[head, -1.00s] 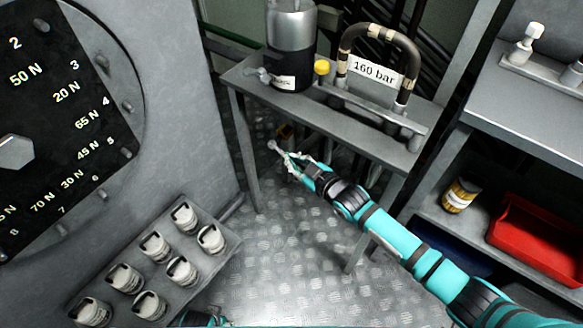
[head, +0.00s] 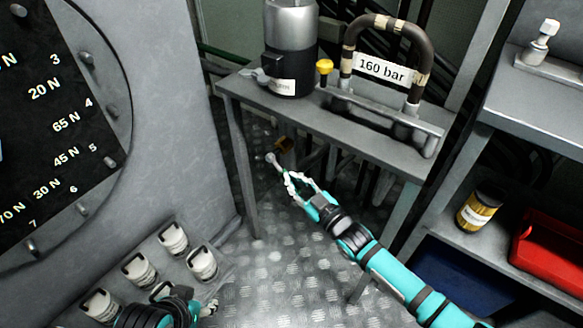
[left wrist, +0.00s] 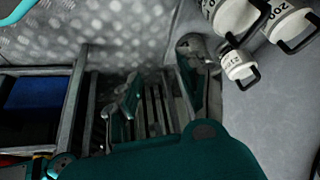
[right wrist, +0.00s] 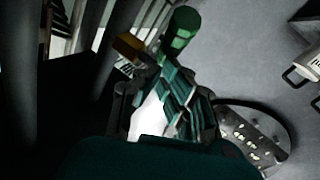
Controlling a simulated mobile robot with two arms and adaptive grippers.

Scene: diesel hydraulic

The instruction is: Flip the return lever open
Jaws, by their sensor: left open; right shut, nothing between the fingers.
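A small grey lever with a rounded knob (head: 260,75) sticks out at the left foot of the dark and silver cylinder (head: 290,45) on the metal bench. A white label (head: 284,87), partly readable as ending in "URN", is beside it. My right gripper (head: 288,178) is shut and empty, below the bench front and well under that lever. It also shows in the right wrist view (right wrist: 170,72). A pale round-ended rod (head: 271,158) lies just beyond its fingertips; contact is unclear. My left gripper (head: 209,307) is open at the bottom; it also shows in the left wrist view (left wrist: 155,100).
A yellow knob (head: 325,67) and a hose loop with a "160 bar" sign (head: 382,70) are on the bench (head: 380,150). Several white weights (head: 140,268) stand at lower left. A shelf at right holds a jar (head: 480,207) and a red bin (head: 550,245).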

